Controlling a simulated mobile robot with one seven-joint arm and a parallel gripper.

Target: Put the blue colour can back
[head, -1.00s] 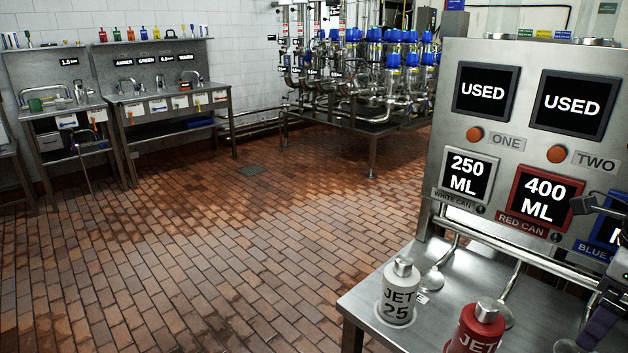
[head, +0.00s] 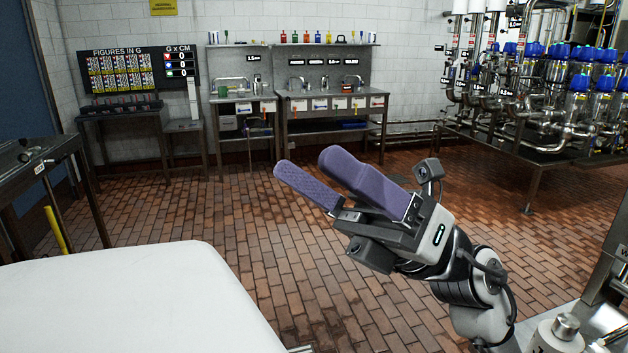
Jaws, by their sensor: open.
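No blue can shows in the head view now. My gripper (head: 304,162) is right of the middle, with its two purple fingers apart and nothing between them. It points up and to the left, above the brick floor. A white can (head: 560,336) with a grey cap stands at the bottom right corner, cut off by the frame edge, behind and right of my gripper.
Two steel sink benches (head: 297,101) stand at the back wall, with small coloured items on their shelves. Blue-topped pipework (head: 560,110) fills the back right. A dark table (head: 45,168) is at the left. The brick floor (head: 225,208) between is clear.

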